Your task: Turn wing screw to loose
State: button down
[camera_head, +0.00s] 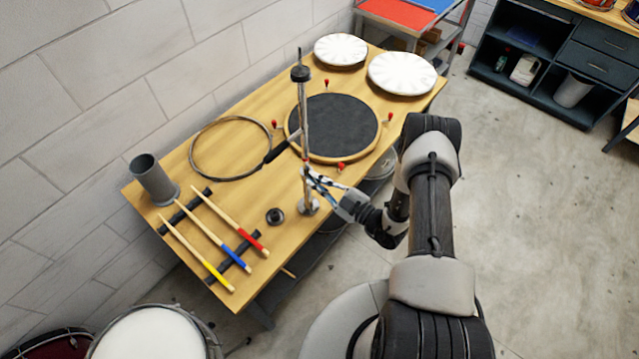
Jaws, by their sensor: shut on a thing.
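An upright metal stand (303,120) with a dark top rises from a round base near the front edge of the bench. My gripper (311,177) is at the lower part of its pole, reaching in from the right. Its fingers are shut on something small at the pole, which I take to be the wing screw. The fingers hide the wing screw, so its shape and angle cannot be made out.
The wooden bench (180,170) holds a round dark pad (335,125), a wire hoop (205,155), two white discs (402,72), a grey cup (152,178), several sticks (219,230) on dark rests and a small black round part (275,216). Grey floor (530,200) lies clear right.

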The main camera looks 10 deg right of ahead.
jog(key=n+b, duration=0.1)
jog(key=n, duration=0.1)
jog(key=n+b, duration=0.2)
jog(key=n, duration=0.1)
jog(key=shift+f+n, duration=0.2)
jog(key=shift+n, duration=0.1)
jog(key=n+b, duration=0.3)
jog(key=n, duration=0.3)
jog(key=shift+f, duration=0.15)
jog(key=n+b, duration=0.2)
jog(key=n, duration=0.3)
jog(key=shift+n, duration=0.3)
jog(key=n+b, duration=0.2)
jog(key=n, duration=0.3)
jog(key=shift+f, duration=0.1)
jog(key=shift+n, duration=0.3)
jog(key=c, duration=1.7)
grip_release()
